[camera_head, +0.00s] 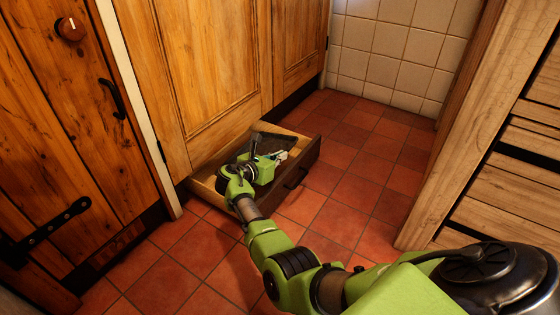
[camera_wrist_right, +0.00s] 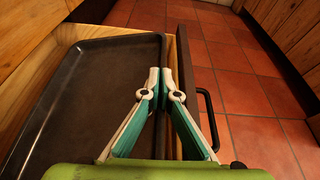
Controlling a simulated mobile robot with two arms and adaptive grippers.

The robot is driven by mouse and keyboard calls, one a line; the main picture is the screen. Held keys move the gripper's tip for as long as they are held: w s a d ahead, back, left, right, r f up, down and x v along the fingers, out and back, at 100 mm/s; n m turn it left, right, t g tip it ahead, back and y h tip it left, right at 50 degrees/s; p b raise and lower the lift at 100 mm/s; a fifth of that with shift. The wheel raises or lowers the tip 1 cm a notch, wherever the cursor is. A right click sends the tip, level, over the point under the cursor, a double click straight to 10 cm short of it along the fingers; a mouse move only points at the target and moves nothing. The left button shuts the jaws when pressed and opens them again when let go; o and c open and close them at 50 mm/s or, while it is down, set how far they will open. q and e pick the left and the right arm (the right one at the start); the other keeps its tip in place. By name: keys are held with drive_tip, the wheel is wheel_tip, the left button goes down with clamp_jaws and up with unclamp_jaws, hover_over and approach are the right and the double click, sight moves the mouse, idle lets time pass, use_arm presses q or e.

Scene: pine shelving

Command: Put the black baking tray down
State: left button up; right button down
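The black baking tray (camera_wrist_right: 85,95) lies inside the open low drawer (camera_head: 309,155), within its wooden walls. In the head view only part of the tray (camera_head: 278,143) shows behind my gripper. My right gripper (camera_head: 282,157) reaches down into the drawer. In the right wrist view its two fingertips (camera_wrist_right: 165,76) meet at the tray's rim beside the drawer front, shut on that rim. I cannot tell whether the tray's underside touches the drawer bottom. My left gripper is not in view.
The drawer's dark front has a black handle (camera_wrist_right: 209,118). Wooden cabinet doors (camera_head: 205,65) stand behind and to the left. A wooden slatted unit (camera_head: 480,140) stands at the right. Red floor tiles (camera_head: 345,215) between them are clear.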

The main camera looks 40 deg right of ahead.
idle(0.3)
drive_tip(key=shift+f, duration=0.45)
drive_tip(key=c, duration=2.3)
unclamp_jaws()
